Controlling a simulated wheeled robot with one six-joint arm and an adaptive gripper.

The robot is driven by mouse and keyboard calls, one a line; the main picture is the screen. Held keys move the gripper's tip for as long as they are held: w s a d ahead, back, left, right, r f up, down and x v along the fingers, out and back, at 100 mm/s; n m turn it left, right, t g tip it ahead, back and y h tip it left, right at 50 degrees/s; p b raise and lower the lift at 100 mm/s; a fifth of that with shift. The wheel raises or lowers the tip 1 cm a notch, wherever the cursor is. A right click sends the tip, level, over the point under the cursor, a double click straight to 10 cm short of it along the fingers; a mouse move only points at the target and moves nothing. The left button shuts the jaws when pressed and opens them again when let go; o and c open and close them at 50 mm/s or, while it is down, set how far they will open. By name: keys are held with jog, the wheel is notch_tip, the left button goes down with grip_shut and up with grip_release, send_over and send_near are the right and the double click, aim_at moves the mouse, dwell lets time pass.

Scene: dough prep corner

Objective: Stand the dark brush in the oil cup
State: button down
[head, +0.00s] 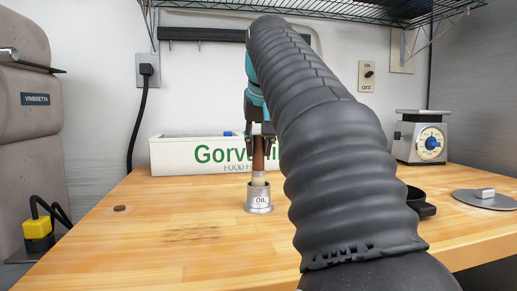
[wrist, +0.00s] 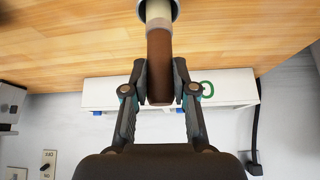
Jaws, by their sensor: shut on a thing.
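The dark brush has a brown handle (head: 258,158) and pale bristles that point down. My gripper (wrist: 158,75) is shut on the brown handle (wrist: 159,50) and holds the brush about upright above the cup. The oil cup (head: 259,203) is a small silver cup with an OIL label, standing on the wooden counter. The bristles are at the cup's mouth and their lower end is hidden by its rim. The cup rim (wrist: 177,8) also shows at the top of the wrist view, around the bristles. Whether they touch the cup's bottom cannot be seen.
A long white box with green lettering (head: 175,155) stands behind the cup. A kitchen scale (head: 420,139), a black dish (head: 420,203) and a round metal plate with a handle (head: 485,199) are at the right. The counter left of the cup is mostly clear.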

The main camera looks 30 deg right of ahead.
jog(key=shift+f, duration=0.1)
jog(key=c, duration=0.9)
grip_release()
jog(key=shift+p+v, duration=1.45)
jog(key=shift+v, duration=4.7)
jog(key=shift+w, duration=0.1)
